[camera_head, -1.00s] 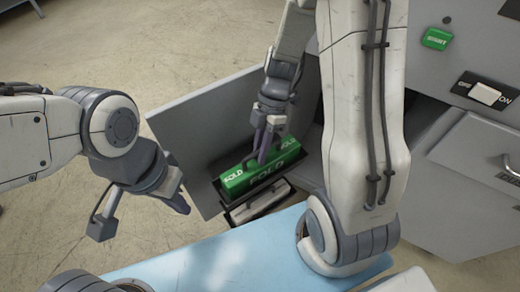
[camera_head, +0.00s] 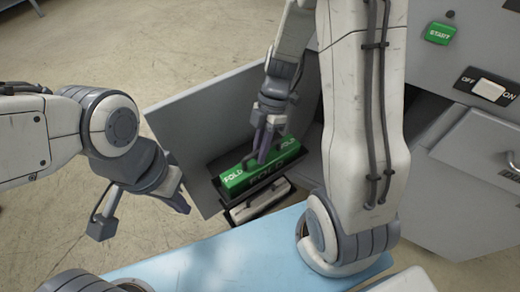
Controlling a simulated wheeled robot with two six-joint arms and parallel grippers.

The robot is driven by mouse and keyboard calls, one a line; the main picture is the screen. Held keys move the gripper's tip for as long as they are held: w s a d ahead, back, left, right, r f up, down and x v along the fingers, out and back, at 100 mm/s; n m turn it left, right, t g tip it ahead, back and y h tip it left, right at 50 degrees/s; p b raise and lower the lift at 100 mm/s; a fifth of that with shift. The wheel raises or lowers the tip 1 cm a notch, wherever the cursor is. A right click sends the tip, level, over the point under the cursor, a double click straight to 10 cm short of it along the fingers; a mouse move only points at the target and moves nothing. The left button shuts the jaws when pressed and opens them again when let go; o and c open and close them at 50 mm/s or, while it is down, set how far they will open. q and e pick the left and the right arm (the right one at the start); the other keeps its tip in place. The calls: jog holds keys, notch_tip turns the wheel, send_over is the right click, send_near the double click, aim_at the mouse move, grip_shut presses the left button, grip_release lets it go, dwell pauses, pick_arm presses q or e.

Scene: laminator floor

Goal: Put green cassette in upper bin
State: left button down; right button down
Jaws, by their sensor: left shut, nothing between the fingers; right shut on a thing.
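The green cassette (camera_head: 236,180), marked FOLD in white, sits in the upper bin (camera_head: 262,186), a dark tray at the open side of the grey machine. My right gripper (camera_head: 263,155) points down from above and is shut on the cassette near its middle. The cassette's underside is hidden by the bin. My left gripper (camera_head: 184,207) is shut and empty, out to the left of the machine's open panel, apart from the cassette.
A lower bin (camera_head: 262,205) with a pale cassette is just below. The grey open panel (camera_head: 190,135) stands left of the bins. A blue surface (camera_head: 230,255) lies in front. A green START button (camera_head: 440,34) and an OFF/ON switch (camera_head: 489,89) are at right.

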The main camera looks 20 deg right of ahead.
jog(key=shift+f, duration=0.15)
jog(key=c, duration=0.8)
grip_release()
jog(key=shift+o, duration=0.2)
jog(key=p+v, duration=0.3)
jog(key=v, duration=0.7)
jog(key=s+a+r+m+t+h, duration=0.1)
jog(key=s+a+r+m+t, duration=0.15)
jog(key=s+a+m, duration=0.5)
jog(key=s+a+r+m+t+h, duration=0.1)
jog(key=s+a+r+m+h, duration=0.1)
jog(key=s+a+r+m, duration=0.35)
notch_tip(320, 180, up, 20)
jog(key=s+p, duration=0.2)
jog(key=p, duration=2)
jog(key=shift+a+p, duration=0.25)
jog(key=shift+p, duration=0.15)
